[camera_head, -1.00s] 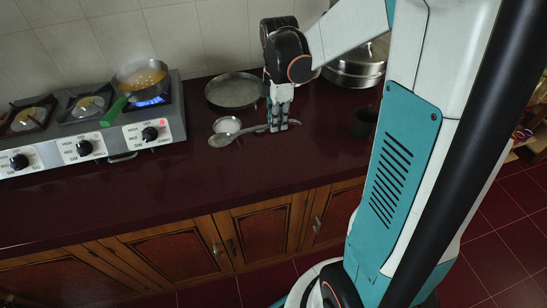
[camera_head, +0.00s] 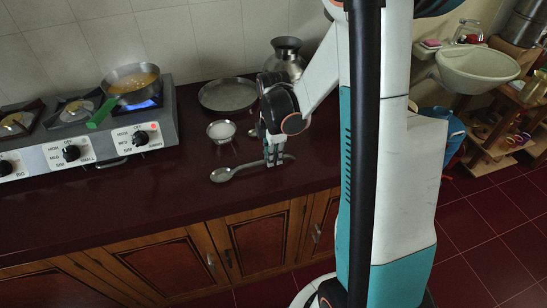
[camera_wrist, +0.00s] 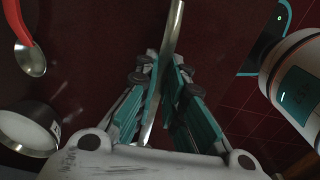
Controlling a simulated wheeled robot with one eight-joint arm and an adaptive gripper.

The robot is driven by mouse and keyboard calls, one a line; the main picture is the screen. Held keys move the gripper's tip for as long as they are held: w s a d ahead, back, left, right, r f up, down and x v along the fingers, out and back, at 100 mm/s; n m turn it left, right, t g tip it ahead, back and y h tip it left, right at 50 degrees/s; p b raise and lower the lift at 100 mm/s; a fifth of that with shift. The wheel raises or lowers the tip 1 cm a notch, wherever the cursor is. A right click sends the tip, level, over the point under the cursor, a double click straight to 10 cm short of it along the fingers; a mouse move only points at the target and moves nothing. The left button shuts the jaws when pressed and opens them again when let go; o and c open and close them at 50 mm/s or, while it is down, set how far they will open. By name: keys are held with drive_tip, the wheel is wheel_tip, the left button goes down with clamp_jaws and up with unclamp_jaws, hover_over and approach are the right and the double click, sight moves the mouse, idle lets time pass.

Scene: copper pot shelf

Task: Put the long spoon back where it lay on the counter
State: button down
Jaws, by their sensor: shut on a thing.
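The long metal spoon (camera_head: 240,169) is at the counter's front part, its bowl end to the left and its handle to the right. My gripper (camera_head: 274,162) points down and is shut on the handle. In the wrist view, the handle (camera_wrist: 177,22) runs between the fingers (camera_wrist: 163,75) and out past their tips. The spoon lies level, on or just above the dark red counter (camera_head: 150,190); I cannot tell if it touches. Part of the handle is hidden by the fingers.
A small bowl with white contents (camera_head: 221,131) stands behind the spoon. A wide pan (camera_head: 228,95) and a metal pot (camera_head: 287,60) are farther back. The stove (camera_head: 100,140) with a pan (camera_head: 131,84) is left. A red-handled utensil (camera_wrist: 22,25) shows in the wrist view. Counter front-left is clear.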

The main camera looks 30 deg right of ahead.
drive_tip(key=shift+r, duration=0.1)
drive_tip(key=c, duration=1.7)
unclamp_jaws()
drive_tip(key=shift+f, duration=0.2)
drive_tip(key=shift+r, duration=0.1)
drive_tip(key=r+p, duration=0.1)
drive_tip(key=r, duration=0.3)
drive_tip(key=r+p, duration=0.2)
drive_tip(key=r, duration=0.3)
drive_tip(key=r+p, duration=0.2)
drive_tip(key=r, duration=0.2)
drive_tip(key=shift+a+r, duration=0.3)
drive_tip(key=shift+a, duration=0.05)
